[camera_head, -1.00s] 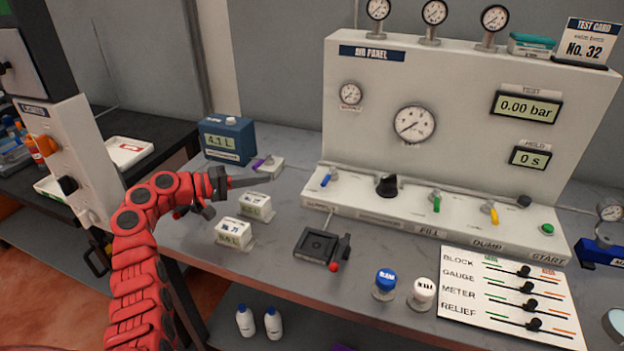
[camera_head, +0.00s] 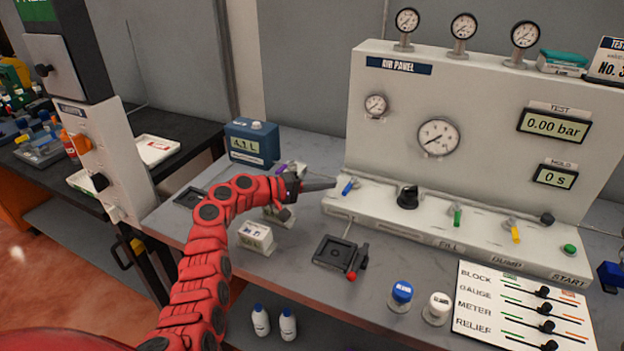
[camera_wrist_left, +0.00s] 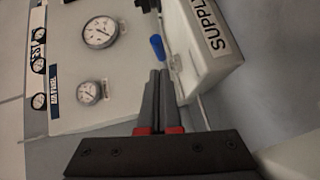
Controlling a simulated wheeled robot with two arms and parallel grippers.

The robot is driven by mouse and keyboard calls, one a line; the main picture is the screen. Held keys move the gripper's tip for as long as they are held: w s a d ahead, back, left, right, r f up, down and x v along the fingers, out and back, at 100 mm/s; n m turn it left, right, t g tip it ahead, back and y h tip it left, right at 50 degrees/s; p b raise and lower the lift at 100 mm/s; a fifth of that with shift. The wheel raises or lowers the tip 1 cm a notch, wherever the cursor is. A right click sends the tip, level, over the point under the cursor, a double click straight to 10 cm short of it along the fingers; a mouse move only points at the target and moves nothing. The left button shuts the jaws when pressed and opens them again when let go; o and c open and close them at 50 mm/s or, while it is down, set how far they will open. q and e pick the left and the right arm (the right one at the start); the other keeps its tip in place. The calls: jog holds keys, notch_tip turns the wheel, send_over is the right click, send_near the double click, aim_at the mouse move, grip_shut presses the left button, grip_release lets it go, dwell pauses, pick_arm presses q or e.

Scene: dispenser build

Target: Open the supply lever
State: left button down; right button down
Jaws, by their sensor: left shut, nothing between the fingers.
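The supply lever is the blue-handled lever (camera_head: 349,187) at the left end of the air panel's base (camera_head: 450,238). In the left wrist view the blue lever (camera_wrist_left: 157,46) is just beyond the fingertips, beside the SUPPLY label (camera_wrist_left: 209,27). My left gripper (camera_head: 334,184) is shut and empty. Its fingers point right at the lever, with a small gap seeming to remain. In the wrist view the shut fingers (camera_wrist_left: 159,76) reach towards the lever's handle; contact cannot be made out. My right gripper is not in view.
The panel also carries a black knob (camera_head: 407,197), a green lever (camera_head: 457,217) and a yellow lever (camera_head: 515,233). A blue 4.1 L box (camera_head: 252,143) stands behind my left arm. A black fixture with a red-tipped handle (camera_head: 340,254) lies in front of the panel.

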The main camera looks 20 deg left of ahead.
pick_arm(q)
jog(key=shift+s+d+f, duration=0.1)
jog(key=shift+d+f, duration=0.05)
jog(key=shift+d, duration=0.75)
